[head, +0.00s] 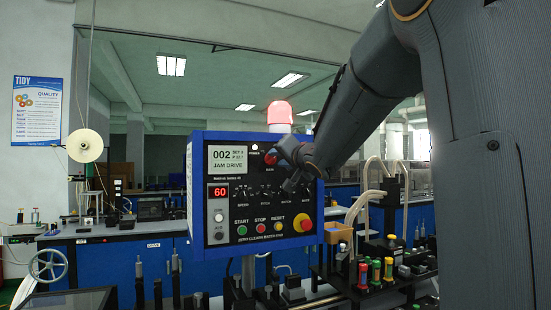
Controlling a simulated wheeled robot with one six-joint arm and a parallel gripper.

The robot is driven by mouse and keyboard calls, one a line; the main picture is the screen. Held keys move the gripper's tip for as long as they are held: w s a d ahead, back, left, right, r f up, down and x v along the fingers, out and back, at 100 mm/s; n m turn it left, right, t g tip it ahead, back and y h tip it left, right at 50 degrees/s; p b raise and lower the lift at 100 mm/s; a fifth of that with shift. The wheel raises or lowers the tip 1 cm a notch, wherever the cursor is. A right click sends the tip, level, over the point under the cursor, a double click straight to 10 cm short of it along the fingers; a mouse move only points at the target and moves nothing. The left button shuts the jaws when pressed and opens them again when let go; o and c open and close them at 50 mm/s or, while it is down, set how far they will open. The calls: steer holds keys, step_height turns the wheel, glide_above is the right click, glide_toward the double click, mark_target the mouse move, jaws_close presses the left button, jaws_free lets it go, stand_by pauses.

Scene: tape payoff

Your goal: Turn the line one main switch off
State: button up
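A blue control box (196,190) with a dark face stands at the middle of the head view. Its screen (224,158) reads "002" and "JAM DRIVE". A small dark and red knob (270,158) shows at the upper part of the face, just left of my gripper; I cannot tell for sure that it is the main switch, or its position. My gripper (288,165) is in front of the face's upper right, close to this knob. Whether they touch cannot be told. The fingers are dark and unclear, and the gripper and my arm hide part of the face.
A lit red beacon (280,116) stands on top of the box. Lower on the face are a green start button (242,227), red stop button (260,227), yellow reset button (278,227) and red emergency stop (304,224). Bottles and tools (376,272) crowd the bench at lower right.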

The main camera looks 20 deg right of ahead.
steer(key=shift+w, duration=0.95)
jaws_close()
